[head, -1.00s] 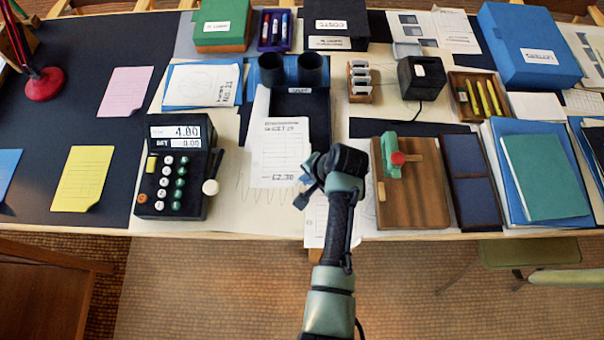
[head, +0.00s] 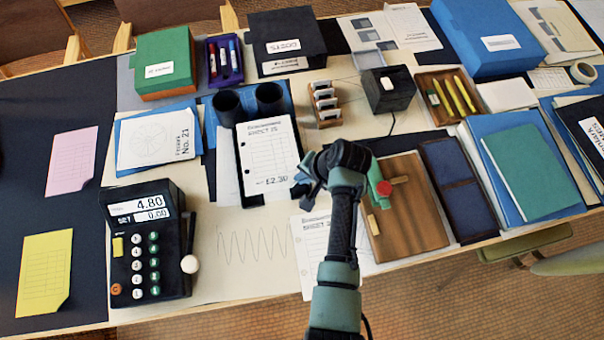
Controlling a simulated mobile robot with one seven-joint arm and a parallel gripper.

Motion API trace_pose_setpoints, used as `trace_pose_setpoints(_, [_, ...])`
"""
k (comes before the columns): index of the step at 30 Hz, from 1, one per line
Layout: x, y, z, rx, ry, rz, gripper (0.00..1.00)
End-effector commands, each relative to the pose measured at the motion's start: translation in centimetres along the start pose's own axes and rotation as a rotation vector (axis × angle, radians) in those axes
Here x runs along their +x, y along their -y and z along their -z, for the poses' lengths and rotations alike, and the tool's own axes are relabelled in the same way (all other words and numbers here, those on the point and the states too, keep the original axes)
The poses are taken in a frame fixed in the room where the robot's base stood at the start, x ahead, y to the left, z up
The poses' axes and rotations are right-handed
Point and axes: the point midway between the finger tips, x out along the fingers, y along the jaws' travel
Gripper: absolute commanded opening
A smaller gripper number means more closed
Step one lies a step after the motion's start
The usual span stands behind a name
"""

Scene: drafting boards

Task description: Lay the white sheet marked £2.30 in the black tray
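The white sheet marked £2.30 (head: 268,150) is over the black tray (head: 252,201) and covers most of it. Dark edges of the tray show at the sheet's left and lower left. My gripper (head: 302,187) is at the sheet's lower right corner and appears shut on it; the fingertips are partly hidden by the wrist. I cannot tell whether the sheet touches the tray floor. Another pale sheet (head: 227,160) shows beside its left edge.
A second printed sheet (head: 311,245) lies on the table under my arm. A calculating machine (head: 150,245) stands at the left, and a wooden board (head: 410,215) lies to the right. Two dark cups (head: 228,107) stand behind the tray.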

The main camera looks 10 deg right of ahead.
Motion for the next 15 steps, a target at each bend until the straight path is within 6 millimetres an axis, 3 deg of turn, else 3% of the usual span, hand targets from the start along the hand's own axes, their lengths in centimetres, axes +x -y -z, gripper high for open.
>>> trace_pose_setpoints(15, [3.9,-1.8,0.0,0.000,0.000,0.000,0.00])
